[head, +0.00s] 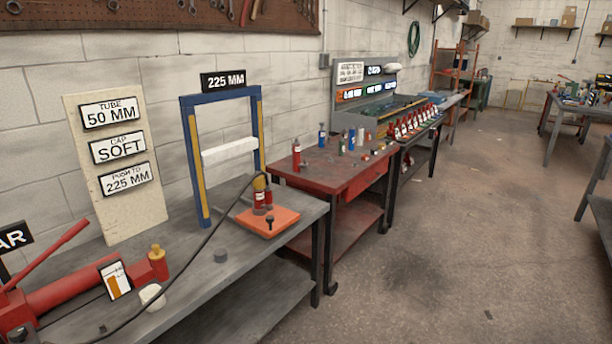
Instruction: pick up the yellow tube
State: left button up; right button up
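I cannot make out a yellow tube for certain. Tiny coloured pieces, some orange or yellowish, lie on the red table (322,170), too small to tell apart. Yellow strips (196,165) run up the uprights of a blue frame (187,120) on the grey bench. Neither of my grippers is in view.
The grey bench (190,285) fills the near left. It carries a red pump (70,292) with a black hose and a sign board (118,205) reading tube 50 mm, cap soft, push to 225 mm. Several red bottles (405,128) stand further back. The floor at right (450,240) is clear.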

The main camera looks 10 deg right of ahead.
aim_at(258, 184)
jog(key=z, duration=0.8)
jog(key=i, duration=0.85)
jog(key=z, duration=0.75)
jog(key=i, duration=2.15)
jog(key=u, duration=1.45)
jog(key=i, duration=0.75)
jog(key=u, duration=0.8)
